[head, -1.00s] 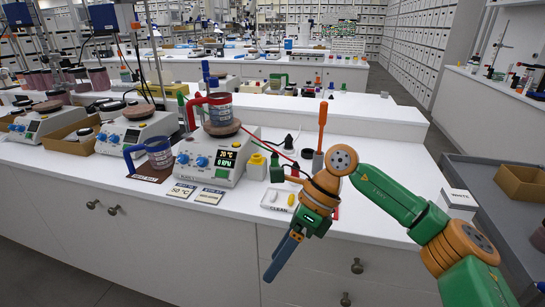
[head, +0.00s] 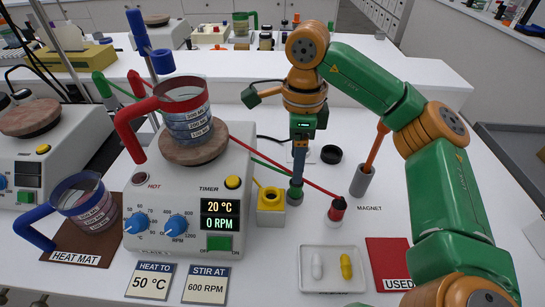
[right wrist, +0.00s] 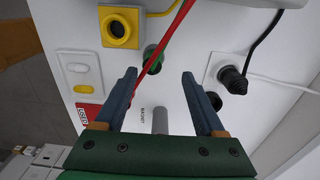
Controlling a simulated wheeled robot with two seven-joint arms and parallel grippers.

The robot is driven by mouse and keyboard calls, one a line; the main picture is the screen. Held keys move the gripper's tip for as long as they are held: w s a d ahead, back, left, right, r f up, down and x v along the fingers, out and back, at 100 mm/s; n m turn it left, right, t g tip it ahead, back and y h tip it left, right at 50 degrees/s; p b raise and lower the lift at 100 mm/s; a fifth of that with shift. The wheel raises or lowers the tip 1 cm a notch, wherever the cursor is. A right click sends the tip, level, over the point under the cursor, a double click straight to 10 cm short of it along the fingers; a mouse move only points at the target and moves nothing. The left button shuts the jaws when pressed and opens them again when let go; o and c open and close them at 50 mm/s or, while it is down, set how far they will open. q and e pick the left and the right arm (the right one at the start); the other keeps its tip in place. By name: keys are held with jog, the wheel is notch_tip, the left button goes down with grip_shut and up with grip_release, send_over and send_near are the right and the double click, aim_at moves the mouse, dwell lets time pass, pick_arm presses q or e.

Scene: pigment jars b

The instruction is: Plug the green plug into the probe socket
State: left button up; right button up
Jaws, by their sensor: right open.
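The green plug (head: 295,196) stands on the white counter, right beside a yellow block with a dark round hole (head: 270,204), which looks like the probe socket. My right gripper (head: 297,183) points down over the plug and hides part of it. In the right wrist view, its two blue fingers (right wrist: 159,76) are open and apart. The green plug (right wrist: 152,60) shows between and just beyond their tips, nearer the left finger. The yellow socket block (right wrist: 118,28) is further up and left there. A red cable crosses over the plug. My left gripper is not in view.
The hotplate (head: 190,225) with a red-handled beaker (head: 186,108) stands left of the socket. A red plug (head: 336,212), a black plug (head: 331,154) and the magnet holder (head: 361,181) are close by on the right. A tray (head: 335,286) lies in front.

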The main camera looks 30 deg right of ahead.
aim_at(296, 189)
jog(key=s+f, duration=0.1)
jog(key=f+b, duration=0.1)
jog(key=f, duration=0.1)
jog(key=shift+s+a, duration=0.15)
jog(key=shift+s, duration=0.25)
jog(key=f, duration=0.2)
jog(key=f+p, duration=0.1)
jog(key=shift+w+f, duration=0.2)
jog(key=shift+w, duration=0.2)
jog(key=c, duration=0.7)
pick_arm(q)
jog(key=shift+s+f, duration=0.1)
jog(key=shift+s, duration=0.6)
pick_arm(e)
grip_shut()
